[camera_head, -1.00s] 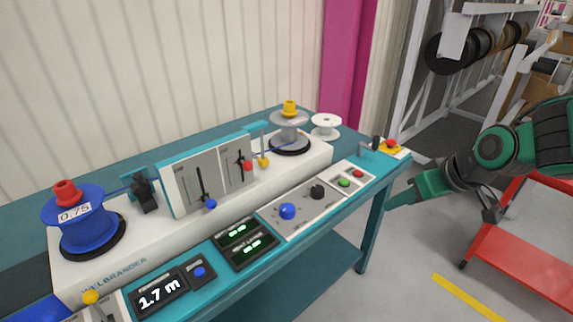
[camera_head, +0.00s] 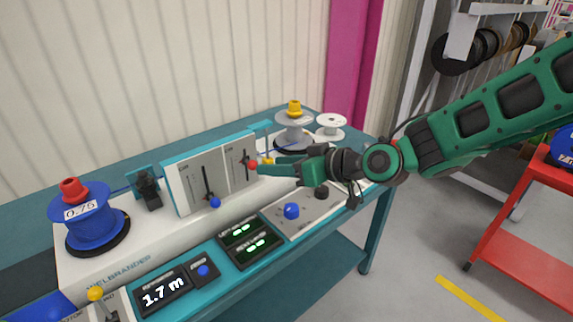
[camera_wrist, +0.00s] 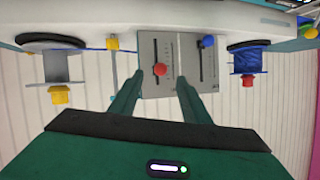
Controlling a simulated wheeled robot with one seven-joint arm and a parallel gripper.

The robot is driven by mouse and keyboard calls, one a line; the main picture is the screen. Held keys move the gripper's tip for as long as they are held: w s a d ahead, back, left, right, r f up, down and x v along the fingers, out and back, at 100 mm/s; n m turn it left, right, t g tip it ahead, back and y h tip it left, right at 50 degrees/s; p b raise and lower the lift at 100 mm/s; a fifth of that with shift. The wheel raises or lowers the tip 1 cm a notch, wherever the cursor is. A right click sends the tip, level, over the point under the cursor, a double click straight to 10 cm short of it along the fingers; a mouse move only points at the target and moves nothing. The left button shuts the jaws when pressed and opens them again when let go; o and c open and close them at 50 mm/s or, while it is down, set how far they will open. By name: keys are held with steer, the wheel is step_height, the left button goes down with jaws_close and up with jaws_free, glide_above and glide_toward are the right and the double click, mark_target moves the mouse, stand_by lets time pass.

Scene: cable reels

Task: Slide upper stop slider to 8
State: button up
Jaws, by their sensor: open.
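The upright grey slider panel (camera_head: 189,181) has two slots with scale marks. A red knob (camera_head: 252,164) sits on the right slot and a blue knob (camera_head: 215,203) low on the left one. I cannot read which is the upper stop or the scale numbers. My gripper (camera_head: 264,168) reaches in from the right, at the red knob. In the wrist view, which is upside down, my open gripper (camera_wrist: 160,79) has a finger on either side of the red knob (camera_wrist: 160,69), with gaps visible. The blue knob (camera_wrist: 208,41) lies outside the fingers.
A blue reel (camera_head: 82,222) stands left of the panel, and a grey reel (camera_head: 294,130) with a yellow cap stands right. A small yellow-topped post stands close to my fingers. Below are a 1.7 m display (camera_head: 163,293) and a blue dial (camera_head: 291,211).

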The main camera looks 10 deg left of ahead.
mark_target(250, 164)
steer(key=x, duration=0.5)
steer(key=shift+w+a+f, duration=0.1)
steer(key=shift+a+f, duration=0.1)
steer(key=shift+a, duration=0.1)
jaws_close()
steer(key=c, duration=0.8)
jaws_free()
steer(key=shift+d, duration=0.1)
steer(key=shift+c, duration=1.4)
